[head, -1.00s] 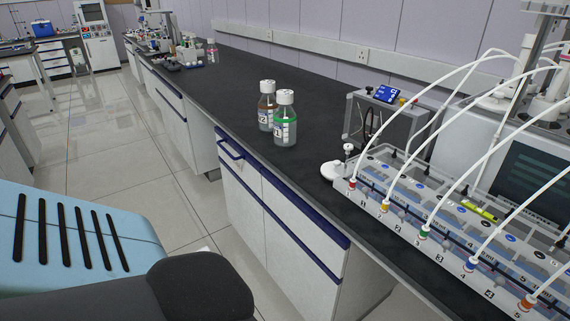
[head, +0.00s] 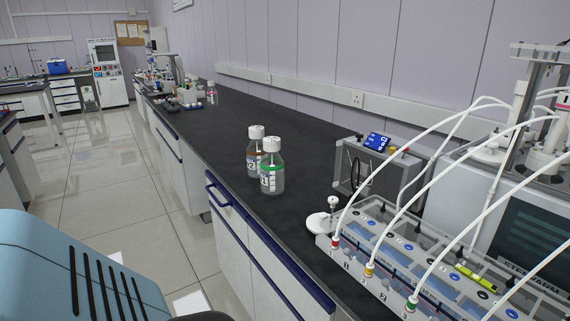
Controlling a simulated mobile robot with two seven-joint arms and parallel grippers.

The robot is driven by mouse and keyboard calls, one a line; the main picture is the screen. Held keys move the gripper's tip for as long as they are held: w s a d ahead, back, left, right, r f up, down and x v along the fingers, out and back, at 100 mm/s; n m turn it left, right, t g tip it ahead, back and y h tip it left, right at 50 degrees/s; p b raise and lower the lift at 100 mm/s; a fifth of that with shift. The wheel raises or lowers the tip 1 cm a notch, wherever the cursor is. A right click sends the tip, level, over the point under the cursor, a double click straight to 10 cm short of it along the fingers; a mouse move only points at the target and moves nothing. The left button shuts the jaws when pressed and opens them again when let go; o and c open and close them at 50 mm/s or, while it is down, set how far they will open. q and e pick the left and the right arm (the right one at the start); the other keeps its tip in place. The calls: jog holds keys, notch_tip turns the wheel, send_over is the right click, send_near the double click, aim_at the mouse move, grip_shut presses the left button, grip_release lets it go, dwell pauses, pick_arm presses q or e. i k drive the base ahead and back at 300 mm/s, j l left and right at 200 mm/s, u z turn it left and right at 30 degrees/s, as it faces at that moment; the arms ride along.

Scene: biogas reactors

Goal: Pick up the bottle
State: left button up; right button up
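Two clear bottles with white caps stand upright close together on the dark bench top. The front bottle (head: 271,175) has a green band and a white label. The rear bottle (head: 254,150) stands just behind it and to the left, partly hidden by it, and has an orange-brown band and a white label. Neither of my grippers shows in the head view, and nothing is seen holding either bottle.
The dark bench (head: 225,127) runs far back along the wall, mostly clear behind the bottles. A reactor unit (head: 400,260) with numbered ports and white tubes fills the right front. A grey framed device (head: 372,165) stands right of the bottles. Open tiled floor (head: 110,200) lies left.

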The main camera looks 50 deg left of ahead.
aim_at(272, 165)
jog(key=i, duration=0.7)
jog(key=u, duration=2)
